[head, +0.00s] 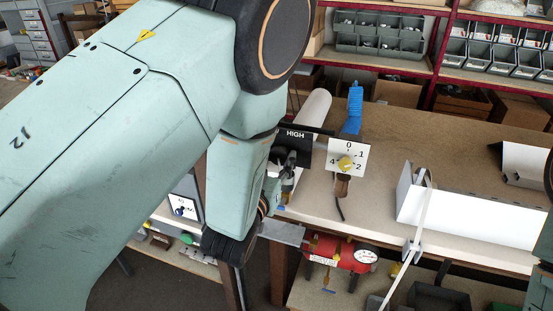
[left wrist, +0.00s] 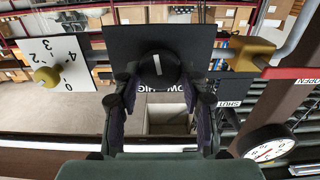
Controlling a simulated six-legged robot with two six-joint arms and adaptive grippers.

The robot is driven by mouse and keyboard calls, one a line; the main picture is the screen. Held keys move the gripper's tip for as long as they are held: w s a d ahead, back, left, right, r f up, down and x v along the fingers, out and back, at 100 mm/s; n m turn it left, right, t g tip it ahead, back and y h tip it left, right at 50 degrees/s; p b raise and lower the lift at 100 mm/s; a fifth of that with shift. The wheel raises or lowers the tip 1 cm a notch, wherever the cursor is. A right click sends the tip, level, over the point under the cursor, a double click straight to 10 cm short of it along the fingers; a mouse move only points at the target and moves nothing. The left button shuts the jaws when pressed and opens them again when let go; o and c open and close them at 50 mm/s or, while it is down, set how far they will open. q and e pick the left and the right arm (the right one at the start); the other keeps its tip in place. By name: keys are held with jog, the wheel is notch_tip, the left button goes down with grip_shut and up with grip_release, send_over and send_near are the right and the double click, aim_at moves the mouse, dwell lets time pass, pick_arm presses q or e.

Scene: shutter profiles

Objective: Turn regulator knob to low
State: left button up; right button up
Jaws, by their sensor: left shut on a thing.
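The regulator knob (left wrist: 157,69) is round and black with a white line on its face, in the left wrist view. The line runs nearly upright in that view. The knob sits on a black plate (left wrist: 195,45), whose lettering below it is partly hidden. In the head view the plate (head: 294,134) shows the word HIGH, and my gripper and arm hide the knob. My left gripper (left wrist: 157,78) is shut on the knob, one finger on each side; in the head view it shows (head: 288,172) just below the plate. My right gripper is not in view.
Close beside the plate is a white numbered dial with a yellow knob (head: 346,163). A blue-handled tool (head: 353,108) lies behind it. White profiles (head: 470,222) lie on the bench at right. A red tank with a gauge (head: 340,253) stands below the bench edge.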

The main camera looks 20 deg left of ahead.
pick_arm(q)
jog(key=shift+w+r, duration=0.1)
jog(key=shift+r, duration=0.2)
jog(key=o, duration=0.8)
jog(key=shift+c, duration=0.2)
jog(key=o, duration=0.4)
jog(key=shift+f, duration=0.2)
jog(key=shift+c, duration=0.2)
jog(key=shift+f, duration=0.1)
